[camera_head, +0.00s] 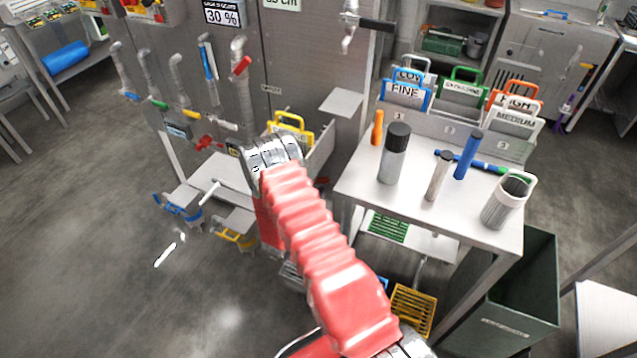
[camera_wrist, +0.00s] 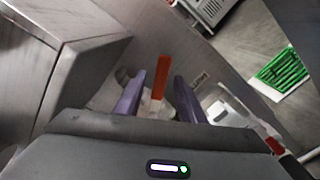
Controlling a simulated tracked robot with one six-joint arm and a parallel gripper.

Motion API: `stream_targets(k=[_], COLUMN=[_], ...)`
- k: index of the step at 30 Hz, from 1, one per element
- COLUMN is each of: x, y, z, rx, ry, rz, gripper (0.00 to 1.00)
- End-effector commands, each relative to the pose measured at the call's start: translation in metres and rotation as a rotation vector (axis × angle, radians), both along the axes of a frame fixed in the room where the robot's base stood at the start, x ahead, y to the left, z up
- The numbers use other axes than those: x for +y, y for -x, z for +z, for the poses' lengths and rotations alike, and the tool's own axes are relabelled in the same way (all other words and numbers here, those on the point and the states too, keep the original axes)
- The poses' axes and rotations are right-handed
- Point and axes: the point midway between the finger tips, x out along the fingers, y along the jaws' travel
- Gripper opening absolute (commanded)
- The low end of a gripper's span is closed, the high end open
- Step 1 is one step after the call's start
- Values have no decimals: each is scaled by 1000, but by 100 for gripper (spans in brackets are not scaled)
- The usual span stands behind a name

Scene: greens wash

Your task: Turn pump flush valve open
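In the wrist view, an orange-red upright lever (camera_wrist: 160,82) stands between the two purple fingers of my gripper (camera_wrist: 159,76). The fingers are spread, with a gap on each side of the lever. A pale fitting shows around the lever's foot, partly hidden by the gripper body. Other coloured valve handles, including a red one (camera_head: 242,66), show on the panel's pipes.
A steel table (camera_head: 360,185) right of my arm holds bottles, a mesh cup (camera_head: 505,201) and label cards. A yellow-handled item (camera_head: 290,128) is close behind my wrist. A dark green bin (camera_head: 520,290) stands at the right. The floor at left is mostly clear.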

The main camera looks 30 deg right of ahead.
Motion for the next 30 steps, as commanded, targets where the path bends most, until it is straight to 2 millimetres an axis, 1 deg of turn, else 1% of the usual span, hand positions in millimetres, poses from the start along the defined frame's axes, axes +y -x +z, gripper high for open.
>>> stream_targets(k=[1, 6, 15, 21, 29, 30], x=[9, 34, 71, 80, 81, 81], y=[5, 22, 49, 56, 57, 57], z=[0, -1, -1, -2, -1, -1], rx=[3, 3, 4, 4, 3, 3], ry=[-1, 1, 0, 0, 1, 1], rz=[3, 4, 3, 1, 0, 0], gripper=[36, 36, 36, 36, 36, 35])
